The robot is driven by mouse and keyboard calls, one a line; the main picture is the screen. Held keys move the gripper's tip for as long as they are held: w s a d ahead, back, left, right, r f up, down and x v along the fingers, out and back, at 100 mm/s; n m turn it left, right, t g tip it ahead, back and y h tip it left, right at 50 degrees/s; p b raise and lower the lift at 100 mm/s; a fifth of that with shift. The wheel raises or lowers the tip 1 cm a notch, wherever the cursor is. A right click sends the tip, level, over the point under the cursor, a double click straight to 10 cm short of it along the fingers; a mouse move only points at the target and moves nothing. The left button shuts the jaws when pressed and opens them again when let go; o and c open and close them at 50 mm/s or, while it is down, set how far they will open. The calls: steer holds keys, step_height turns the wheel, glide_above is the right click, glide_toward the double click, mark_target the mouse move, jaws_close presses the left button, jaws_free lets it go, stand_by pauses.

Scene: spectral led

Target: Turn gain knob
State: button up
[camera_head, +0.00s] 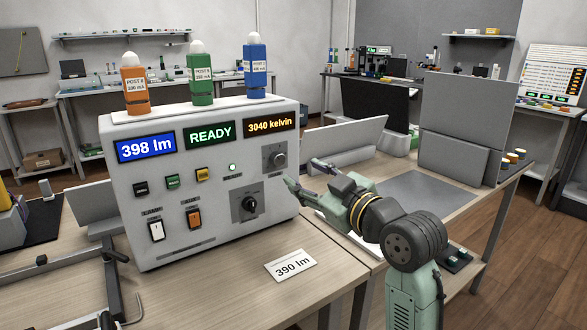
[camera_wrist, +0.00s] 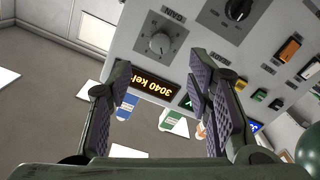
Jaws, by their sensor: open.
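The grey gain knob (camera_head: 276,158) is on the upper right of the white instrument's front panel (camera_head: 140,220). It also shows in the wrist view (camera_wrist: 160,43), where the panel appears upside down and the label "GAIN" is readable. My gripper (camera_head: 306,176) is open and empty, to the right of the panel in the head view. In the wrist view my gripper's fingers (camera_wrist: 158,88) are spread below the knob in the picture; no contact shows. The blue display (camera_head: 146,147) reads 398 lm, and a card (camera_head: 290,265) on the table reads 390 lm.
A black knob (camera_head: 249,204) sits below the gain knob. Buttons and two rocker switches are left of it. Orange, green and blue lamp posts (camera_head: 201,80) stand on the instrument. Grey panels (camera_head: 455,125) stand behind my arm. A metal frame (camera_head: 85,270) lies front left.

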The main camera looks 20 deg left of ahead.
mark_target(280, 162)
steer(key=shift+v, duration=1.45)
stand_by(0.4)
steer(key=w+a+m+p, duration=0.1)
steer(key=w+a, duration=0.1)
steer(key=a, duration=0.1)
steer(key=w+a+m+p, duration=0.1)
steer(key=w+a+m, duration=0.1)
steer(key=w+a, duration=0.1)
steer(key=w+a+m+p, duration=0.1)
steer(key=w+a, duration=0.1)
steer(key=a, duration=0.1)
steer(key=shift+w+a+f+m+p, duration=0.1)
steer(key=shift+w+a+m+p, duration=0.2)
steer(key=shift+a, duration=0.05)
steer(key=shift+c, duration=0.2)
jaws_close()
